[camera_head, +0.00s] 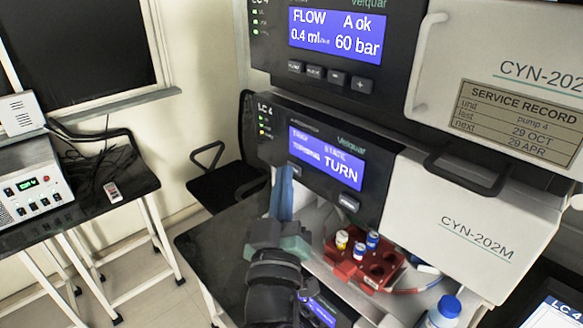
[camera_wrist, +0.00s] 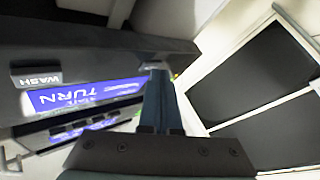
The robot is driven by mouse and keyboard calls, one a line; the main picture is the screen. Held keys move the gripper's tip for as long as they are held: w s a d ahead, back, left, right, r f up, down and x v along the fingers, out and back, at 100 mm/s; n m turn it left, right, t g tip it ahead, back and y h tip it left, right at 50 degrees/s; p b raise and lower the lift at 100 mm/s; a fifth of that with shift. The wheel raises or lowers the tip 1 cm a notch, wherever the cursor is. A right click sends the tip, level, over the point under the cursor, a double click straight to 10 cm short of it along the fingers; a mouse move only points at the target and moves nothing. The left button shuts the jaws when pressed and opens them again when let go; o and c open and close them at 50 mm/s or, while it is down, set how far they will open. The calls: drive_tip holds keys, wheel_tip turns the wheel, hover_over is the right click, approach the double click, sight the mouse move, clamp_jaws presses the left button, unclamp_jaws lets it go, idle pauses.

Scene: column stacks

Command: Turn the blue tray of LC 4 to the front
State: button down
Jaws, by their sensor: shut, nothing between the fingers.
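The LC 4 module (camera_head: 385,190) has a lit blue display (camera_head: 327,160) with the large word TURN and smaller, blurred words beside it. Below the display are dark buttons, one at the right (camera_head: 348,203). A red tray (camera_head: 345,268) with several vials sits in the open bay under the panel; no blue tray shows. My gripper (camera_head: 285,172) is shut and empty, its blue fingers upright before the left end of the button row, partly hiding it. Contact cannot be told. In the wrist view my gripper (camera_wrist: 158,75) is beside the panel, with a WASH button (camera_wrist: 36,79) at left.
An upper module (camera_head: 340,50) reads FLOW 0.4 and 60 bar. A black handle (camera_head: 465,175) juts from the lower white cover. A blue-capped bottle (camera_head: 443,312) stands at the lower right. A side table with a white instrument (camera_head: 30,190) and a chair are at left.

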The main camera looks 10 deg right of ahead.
idle(0.3)
drive_tip(key=shift+s+a+b, duration=0.5)
drive_tip(key=shift+a+b, duration=0.1)
drive_tip(key=s+a+b, duration=0.1)
drive_tip(key=a, duration=0.1)
drive_tip(key=s+a+b, duration=0.2)
idle(0.4)
idle(5.0)
drive_tip(key=s+r+m+t+y, duration=0.1)
drive_tip(key=s+r, duration=0.3)
drive_tip(key=r, duration=0.5)
drive_tip(key=s+r+m+t+y, duration=0.1)
drive_tip(key=s+r+t, duration=0.2)
drive_tip(key=r, duration=0.6)
drive_tip(key=s+d+r+m+t+y, duration=0.1)
drive_tip(key=s+r+t+y, duration=0.1)
drive_tip(key=s+r, duration=0.3)
wheel_tip(320, 180, up, 4)
drive_tip(key=shift+s+r, duration=0.1)
drive_tip(key=shift+s, duration=0.25)
